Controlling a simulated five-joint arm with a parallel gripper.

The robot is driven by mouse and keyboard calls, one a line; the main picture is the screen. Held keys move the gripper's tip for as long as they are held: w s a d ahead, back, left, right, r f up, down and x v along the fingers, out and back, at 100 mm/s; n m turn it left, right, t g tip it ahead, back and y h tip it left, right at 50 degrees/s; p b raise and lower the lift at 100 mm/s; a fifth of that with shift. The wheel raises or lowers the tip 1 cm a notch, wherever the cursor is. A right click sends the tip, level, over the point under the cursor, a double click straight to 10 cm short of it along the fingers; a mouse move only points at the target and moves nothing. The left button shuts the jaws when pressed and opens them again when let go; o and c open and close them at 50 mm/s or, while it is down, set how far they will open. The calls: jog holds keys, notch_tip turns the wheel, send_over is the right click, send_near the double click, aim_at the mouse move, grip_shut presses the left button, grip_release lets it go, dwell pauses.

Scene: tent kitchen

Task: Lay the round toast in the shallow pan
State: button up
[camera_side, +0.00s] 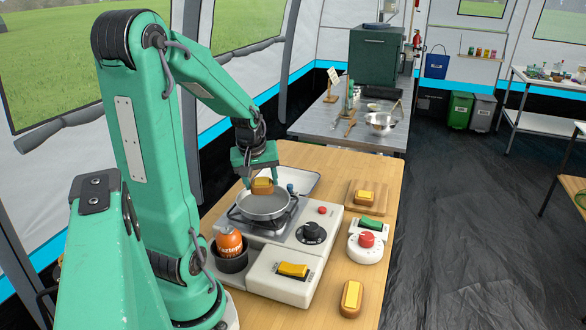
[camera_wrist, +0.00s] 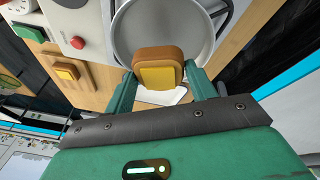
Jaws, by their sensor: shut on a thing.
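My gripper (camera_side: 258,172) is shut on a brown piece of toast (camera_side: 262,187) with a yellow patch on its face. The toast has rounded corners and looks more squarish than round. It is held over the shallow grey pan (camera_side: 264,206), which sits on the stove's burner; I cannot tell whether it touches the pan. In the wrist view the toast (camera_wrist: 157,58) is between the two green fingers (camera_wrist: 160,76), with the pan (camera_wrist: 128,28) behind it. The pan's inside looks empty apart from the toast in front of it.
Another brown-and-yellow piece (camera_side: 365,196) lies on a wooden board at right, and one more (camera_side: 351,297) lies at the table's front. The stove (camera_side: 318,228) has a black knob. A white timer (camera_side: 368,248) has a red button.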

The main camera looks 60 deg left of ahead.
aim_at(261, 193)
jog(key=shift+f, duration=2.35)
jog(key=shift+f, duration=0.1)
jog(key=o, duration=1)
jog(key=shift+r, duration=0.2)
jog(key=v, duration=1.2)
jog(key=shift+w, duration=0.1)
